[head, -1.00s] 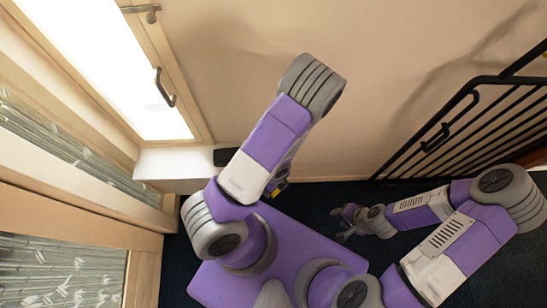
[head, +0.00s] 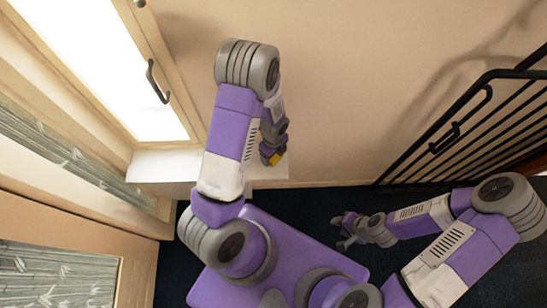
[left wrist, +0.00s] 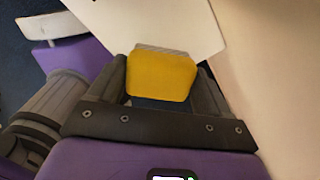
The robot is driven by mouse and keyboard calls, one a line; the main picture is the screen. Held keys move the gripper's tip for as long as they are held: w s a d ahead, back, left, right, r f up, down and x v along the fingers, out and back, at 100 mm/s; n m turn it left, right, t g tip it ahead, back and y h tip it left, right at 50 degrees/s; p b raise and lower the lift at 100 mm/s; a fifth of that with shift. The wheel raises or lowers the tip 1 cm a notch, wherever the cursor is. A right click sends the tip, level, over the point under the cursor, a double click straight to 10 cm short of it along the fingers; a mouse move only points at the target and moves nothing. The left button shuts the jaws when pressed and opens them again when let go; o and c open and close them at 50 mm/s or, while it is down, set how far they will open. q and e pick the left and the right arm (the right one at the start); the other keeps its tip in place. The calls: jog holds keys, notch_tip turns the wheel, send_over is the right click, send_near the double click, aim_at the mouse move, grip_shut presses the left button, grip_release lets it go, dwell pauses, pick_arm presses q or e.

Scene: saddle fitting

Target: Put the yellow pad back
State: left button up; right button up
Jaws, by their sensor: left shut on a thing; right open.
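The yellow pad (left wrist: 161,77) sits between the two dark fingers of my left gripper (left wrist: 163,88) in the left wrist view, with a greyish strip along its far edge. The fingers are shut on it. In the head view a small part of the yellow pad (head: 277,159) shows at the tip of my left gripper (head: 272,158), beside the wall and near the right end of a white ledge. My right gripper (head: 340,230) is open and empty, low over the dark floor. I cannot make out where the pad belongs.
The white ledge (head: 160,166) juts out below the bright window (head: 90,60); its flat top (left wrist: 150,25) lies beyond the pad in the left wrist view. A plain wall (head: 350,90) is behind. A black railing (head: 470,130) stands at right.

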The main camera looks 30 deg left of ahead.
aim_at(274, 157)
pick_arm(q)
notch_tip(274, 157, down, 4)
jog(key=shift+b, duration=0.9)
jog(key=shift+w+a+f, duration=0.15)
jog(key=shift+c, duration=0.4)
jog(key=o, duration=0.9)
jog(key=shift+o, duration=0.2)
notch_tip(274, 157, up, 12)
jog(key=p, duration=0.4)
jog(key=s+d+f+n+h, duration=0.2)
jog(key=s+d+f+n, duration=0.2)
jog(key=n, duration=0.7)
jog(key=s+d+f+n+h, duration=0.2)
jog(key=s+d+f+n, duration=0.3)
jog(key=n, duration=0.7)
jog(key=shift+s+d+n+t, duration=0.3)
jog(key=shift+s+d, duration=0.65)
jog(key=shift+d, duration=1.1)
jog(key=shift+f, duration=0.1)
